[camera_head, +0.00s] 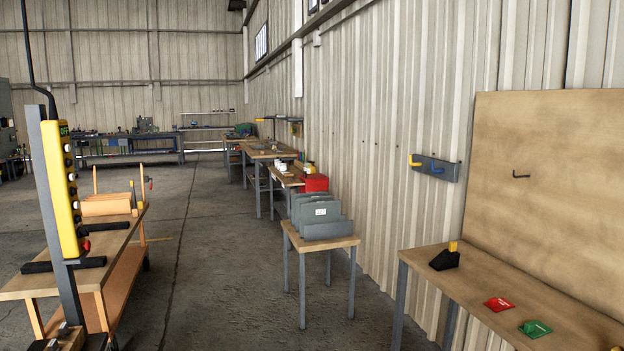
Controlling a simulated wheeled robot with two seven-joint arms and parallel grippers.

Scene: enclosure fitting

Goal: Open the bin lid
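No bin with a lid can be clearly made out in the head view. A grey-green holder (328,230) with upright folders and a white label stands on a small wooden table (345,241) near the middle. A red box (315,183) sits on a bench behind it, too small to tell whether it has a lid. Neither of my grippers shows in this view.
At left are a wooden cart (95,262) and a yellow control panel (62,190) on a post. At right, a wall bench (480,275) carries a black block (446,258), a red piece (498,304) and a green piece (535,329). The concrete floor (225,270) between is clear.

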